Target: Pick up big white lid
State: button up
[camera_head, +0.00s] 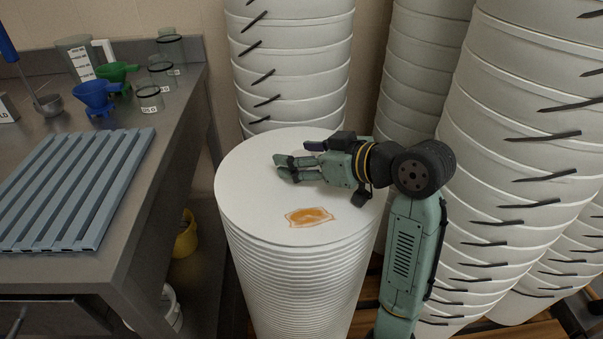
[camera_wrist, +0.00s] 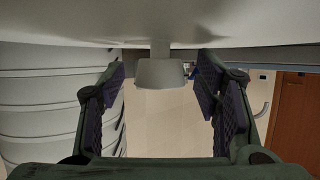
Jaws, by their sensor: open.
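The big white lid (camera_head: 255,205) is the top of a tall round stack of white lids, with an orange-brown stain (camera_head: 312,217) on its face. My gripper (camera_head: 284,169) reaches in from the right over the lid's far half, its fingers pointing left. In the wrist view the gripper (camera_wrist: 163,85) is open, with fingers apart on both sides. A pale knob-like piece (camera_wrist: 160,73) on a short stem shows between the fingertips, joined to a white surface (camera_wrist: 160,22) across the top of that view. I cannot tell whether the fingers touch anything.
Tall stacks of white buckets (camera_head: 290,58) stand behind and to the right (camera_head: 520,120), close to my arm. At left a steel bench (camera_head: 150,190) carries a grey slatted rack (camera_head: 75,190), funnels and jars. A yellow bucket (camera_head: 186,235) is below it.

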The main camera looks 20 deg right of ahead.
grip_shut()
dwell(0.6)
